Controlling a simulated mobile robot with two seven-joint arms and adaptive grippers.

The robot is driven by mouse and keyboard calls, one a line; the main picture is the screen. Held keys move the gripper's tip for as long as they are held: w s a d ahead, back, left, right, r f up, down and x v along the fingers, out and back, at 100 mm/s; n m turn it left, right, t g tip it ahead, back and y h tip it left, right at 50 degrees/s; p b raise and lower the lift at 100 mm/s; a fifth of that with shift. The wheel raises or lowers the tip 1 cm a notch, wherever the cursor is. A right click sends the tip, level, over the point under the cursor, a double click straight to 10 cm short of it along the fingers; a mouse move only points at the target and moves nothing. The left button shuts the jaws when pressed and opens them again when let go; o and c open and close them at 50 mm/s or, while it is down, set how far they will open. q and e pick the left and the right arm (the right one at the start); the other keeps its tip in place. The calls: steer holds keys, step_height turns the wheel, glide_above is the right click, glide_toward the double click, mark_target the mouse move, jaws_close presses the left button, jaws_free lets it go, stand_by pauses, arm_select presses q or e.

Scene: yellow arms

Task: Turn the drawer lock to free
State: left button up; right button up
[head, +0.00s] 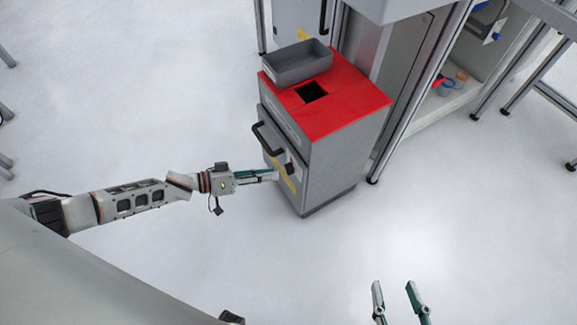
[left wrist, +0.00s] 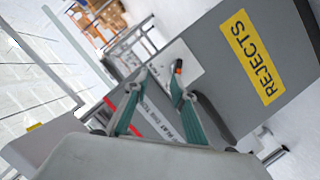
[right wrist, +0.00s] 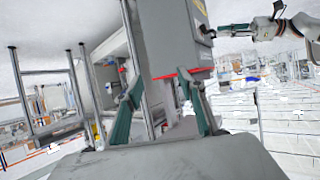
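The drawer cabinet (head: 338,160) is grey with a red top. Its front has a black handle (head: 268,140) and a yellow REJECTS label (left wrist: 252,57). In the left wrist view a small dark lock knob with an orange-red end (left wrist: 178,67) stands on a pale plate. My left gripper (head: 277,175) is at the cabinet front, below the handle. Its fingertips (left wrist: 157,77) are apart, with the knob just beyond the right-hand fingertip; contact cannot be told. My right gripper (head: 393,286) is open and empty over the floor, and its fingers also show in the right wrist view (right wrist: 163,80).
A grey tray (head: 297,63) sits on the cabinet's red top, beside a square black opening (head: 311,92). A metal-framed workstation (head: 410,90) stands behind and to the right. The white floor (head: 150,270) around the cabinet's front is clear.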

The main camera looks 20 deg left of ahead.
mark_target(290, 168)
arm_select(q)
steer(key=w+d+f+b, duration=0.2)
steer(key=w+f, duration=0.2)
steer(key=w, duration=0.1)
steer(key=shift+w+d+n+g+b, duration=0.25)
steer(key=shift+d+n+g+b, duration=0.05)
steer(key=shift+d+g+b, duration=0.1)
arm_select(e)
steer(key=shift+a+m+y, duration=0.3)
steer(key=shift+a+m, duration=0.3)
steer(key=shift+a, duration=0.3)
arm_select(q)
steer(key=shift+f, duration=0.1)
jaws_close()
